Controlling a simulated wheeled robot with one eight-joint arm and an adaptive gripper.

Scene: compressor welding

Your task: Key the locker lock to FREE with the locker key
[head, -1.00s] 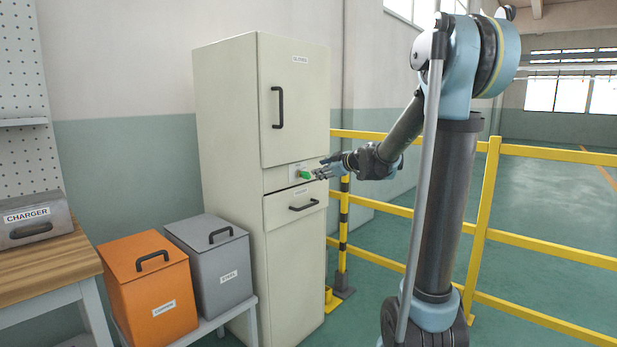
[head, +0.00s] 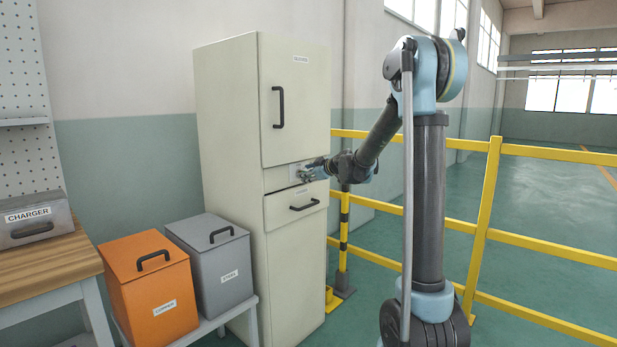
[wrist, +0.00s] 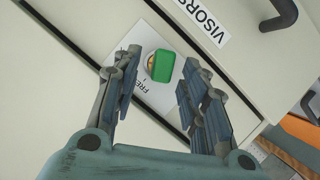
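The cream locker (head: 228,170) stands left of my arm, with the lock plate (head: 296,176) between its upper door and drawer. In the wrist view the green key head (wrist: 161,66) sits at the lock on the white plate (wrist: 155,98), where the letters "FRE" show. The key's shaft and the lock face are mostly hidden. My gripper (head: 306,172) is right at the plate in the head view. In the wrist view my gripper (wrist: 160,80) is open, its fingers on either side of the key head with gaps visible on both sides.
The upper door handle (head: 278,107) and drawer handle (head: 304,205) stick out near the lock. A VISORS label (wrist: 206,20) is beside the plate. An orange bin (head: 150,290) and grey bin (head: 213,262) stand left of the locker. A yellow railing (head: 485,230) runs behind my arm.

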